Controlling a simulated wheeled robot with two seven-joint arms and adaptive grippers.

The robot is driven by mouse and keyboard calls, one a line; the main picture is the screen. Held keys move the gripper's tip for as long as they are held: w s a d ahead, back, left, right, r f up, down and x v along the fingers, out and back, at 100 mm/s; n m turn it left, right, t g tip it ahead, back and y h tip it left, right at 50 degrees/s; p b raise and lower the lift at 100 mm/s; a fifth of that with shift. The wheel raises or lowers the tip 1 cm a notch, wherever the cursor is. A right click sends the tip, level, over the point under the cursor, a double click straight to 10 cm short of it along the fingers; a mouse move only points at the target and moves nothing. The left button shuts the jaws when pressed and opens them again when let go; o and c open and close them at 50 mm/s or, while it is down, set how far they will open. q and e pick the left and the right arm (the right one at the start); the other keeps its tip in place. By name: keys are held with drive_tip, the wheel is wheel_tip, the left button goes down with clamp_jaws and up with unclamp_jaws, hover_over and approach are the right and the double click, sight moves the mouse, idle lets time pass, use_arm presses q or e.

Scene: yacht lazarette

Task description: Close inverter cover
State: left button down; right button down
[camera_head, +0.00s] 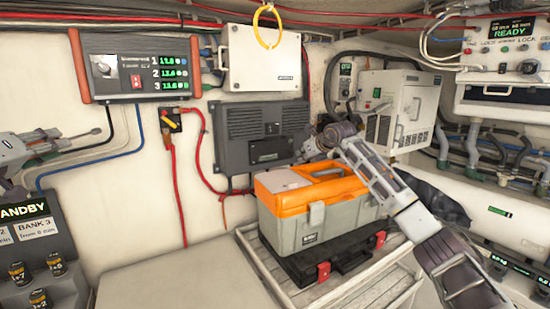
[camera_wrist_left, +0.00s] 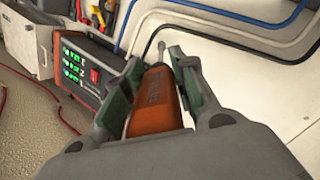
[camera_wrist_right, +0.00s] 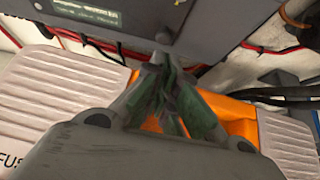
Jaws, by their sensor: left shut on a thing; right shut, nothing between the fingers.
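A dark grey finned wall unit (camera_head: 240,125), which I take to be the inverter, has a black panel (camera_head: 270,150) on its lower right; I cannot tell whether this panel is the cover or whether it is fully closed. My right gripper (camera_head: 303,155) is shut and empty by the unit's lower right edge. In the right wrist view its fingertips (camera_wrist_right: 163,62) overlap the unit's lower edge (camera_wrist_right: 150,30); contact is unclear. My left gripper (camera_wrist_left: 155,70), at the head view's left edge, is shut on an orange-handled tool (camera_wrist_left: 155,103) with a thin metal shaft.
An orange and grey toolbox (camera_head: 320,215) on a black case (camera_head: 340,260) stands below the unit, under my right arm. A white box (camera_head: 264,57) hangs above it. Red cables (camera_head: 197,160) run left of it. A white unit (camera_head: 400,105) is at the right.

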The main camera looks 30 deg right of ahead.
use_arm(q)
drive_tip(key=shift+s+a, duration=0.15)
drive_tip(key=shift+s, duration=0.1)
drive_tip(key=shift+w+f+b, duration=0.2)
drive_tip(key=shift+f+b, duration=0.1)
drive_tip(key=shift+f, duration=0.05)
drive_tip(key=shift+s+f+b, duration=0.15)
drive_tip(key=shift+f+b, duration=0.55)
drive_tip(key=shift+b, duration=0.05)
use_arm(e)
drive_tip(key=d+v, duration=0.1)
drive_tip(key=v, duration=0.9)
drive_tip(key=shift+s, duration=0.35)
drive_tip(key=shift+w+f, duration=0.1)
